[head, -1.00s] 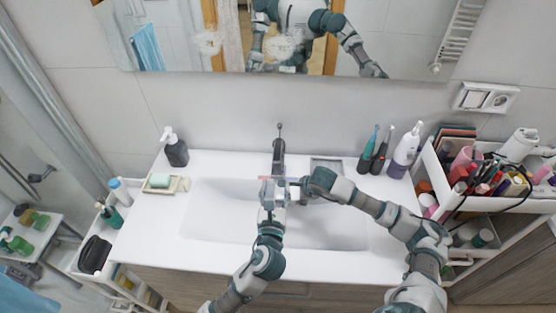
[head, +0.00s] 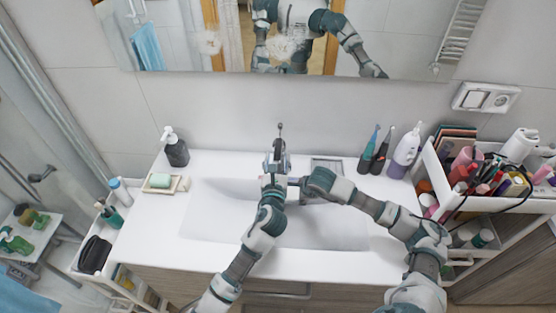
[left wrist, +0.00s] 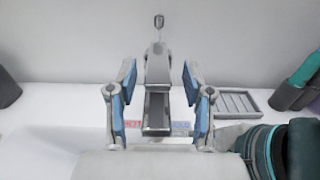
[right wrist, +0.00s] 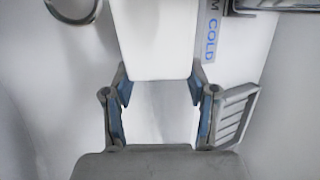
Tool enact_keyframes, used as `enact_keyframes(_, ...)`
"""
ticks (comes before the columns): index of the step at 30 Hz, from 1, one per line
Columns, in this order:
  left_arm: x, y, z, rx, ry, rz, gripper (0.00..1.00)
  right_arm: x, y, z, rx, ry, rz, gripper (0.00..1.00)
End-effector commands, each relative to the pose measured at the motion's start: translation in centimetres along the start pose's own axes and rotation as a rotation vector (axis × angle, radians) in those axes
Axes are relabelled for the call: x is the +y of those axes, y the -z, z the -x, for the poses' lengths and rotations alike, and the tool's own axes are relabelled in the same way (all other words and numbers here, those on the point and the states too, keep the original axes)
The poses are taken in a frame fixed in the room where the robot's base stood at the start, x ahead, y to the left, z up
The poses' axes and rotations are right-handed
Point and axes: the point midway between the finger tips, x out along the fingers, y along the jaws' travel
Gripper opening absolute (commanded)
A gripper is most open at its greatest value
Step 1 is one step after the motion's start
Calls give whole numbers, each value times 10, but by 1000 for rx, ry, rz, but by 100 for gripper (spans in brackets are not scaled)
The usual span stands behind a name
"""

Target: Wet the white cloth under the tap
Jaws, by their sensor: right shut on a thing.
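The dark grey tap (head: 280,128) stands at the back of the white sink (head: 215,222). My left gripper (head: 278,156) is at the tap. In the left wrist view, my left gripper's fingers (left wrist: 160,78) are open on either side of the tap (left wrist: 157,110), apart from it. My right gripper (head: 294,182) is low over the basin, just in front of the tap. In the right wrist view, the white cloth (right wrist: 155,40) is between its fingers (right wrist: 158,82), which are shut on it. The cloth is mostly hidden in the head view. I see no running water.
A black soap dispenser (head: 175,150) and green soap on a dish (head: 160,182) stand left. Electric toothbrushes (head: 374,152) and a white-purple bottle (head: 404,152) stand right. A grey slatted tray (left wrist: 237,102) lies right of the tap. A cosmetics cart (head: 436,175) is far right.

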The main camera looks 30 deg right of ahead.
Motion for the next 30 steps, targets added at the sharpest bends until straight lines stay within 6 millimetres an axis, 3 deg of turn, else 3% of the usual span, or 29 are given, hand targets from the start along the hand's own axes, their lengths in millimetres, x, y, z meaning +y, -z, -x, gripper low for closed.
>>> enact_keyframes(1, 0, 0, 0, 0, 0, 0, 35, 0, -1, 0, 0, 0, 0, 29)
enact_keyframes(5, 1, 0, 0, 0, -1, 0, 2, 0, -1, 0, 0, 0, 0, 29)
enact_keyframes(6, 0, 0, 0, 0, -1, 0, 0, 0, 0, 0, 0, 0, 0, 29)
enact_keyframes(27, -2, -10, -2, 82, 1, -1, 0, -1, 1, 0, -1, 0, -1, 30)
enact_keyframes(28, -2, -10, -2, 82, 1, -1, 29, -1, 1, 0, -1, 0, 0, 30)
enact_keyframes(30, -2, -9, -2, 82, 1, -1, 46, -1, 1, 0, -2, 0, 0, 30)
